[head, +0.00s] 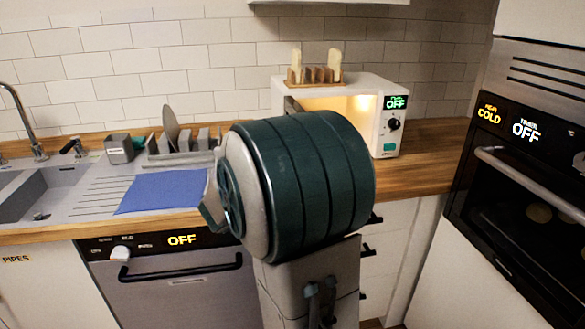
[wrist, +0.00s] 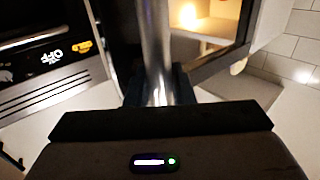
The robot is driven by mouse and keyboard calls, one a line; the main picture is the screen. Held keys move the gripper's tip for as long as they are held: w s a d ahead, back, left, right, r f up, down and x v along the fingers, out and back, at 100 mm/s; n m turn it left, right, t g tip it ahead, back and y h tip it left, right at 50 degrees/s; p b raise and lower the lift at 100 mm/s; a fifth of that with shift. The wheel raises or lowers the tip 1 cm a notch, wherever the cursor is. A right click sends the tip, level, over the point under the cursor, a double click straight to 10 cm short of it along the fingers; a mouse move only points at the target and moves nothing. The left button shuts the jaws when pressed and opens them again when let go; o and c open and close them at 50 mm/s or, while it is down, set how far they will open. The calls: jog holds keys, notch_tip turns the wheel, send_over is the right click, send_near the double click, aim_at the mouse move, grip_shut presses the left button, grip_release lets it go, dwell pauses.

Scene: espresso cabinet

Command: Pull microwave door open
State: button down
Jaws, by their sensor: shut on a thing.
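The white microwave (head: 390,152) stands on the counter, its panel reading OFF. Its lit interior (head: 352,104) shows above my arm, so the door stands at least partly open; most of the door is hidden behind my arm in the head view. The lit interior also shows at upper right in the wrist view (wrist: 188,18). In the wrist view, my gripper (wrist: 158,90) is shut on the silver bar handle (wrist: 157,45) of the door, with a dark finger on each side. My gripper is hidden in the head view.
A wooden rack with bread slices (head: 314,72) sits on top of the microwave. A dish rack (head: 180,145) and a blue mat (head: 163,191) lie to the left, by the sink (head: 45,195). A black oven (head: 520,180) stands at right. The counter right of the microwave is clear.

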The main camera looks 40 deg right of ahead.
jog(key=shift+w+r, duration=0.1)
jog(key=shift+r, duration=0.05)
jog(key=c, duration=1.3)
grip_release()
jog(key=s+a, duration=0.1)
jog(key=a, duration=0.3)
jog(key=s+a, duration=0.1)
jog(key=a, duration=0.4)
jog(key=a+b, duration=0.1)
jog(key=a, duration=0.3)
jog(key=shift+s+a, duration=0.35)
jog(key=shift+s, duration=0.05)
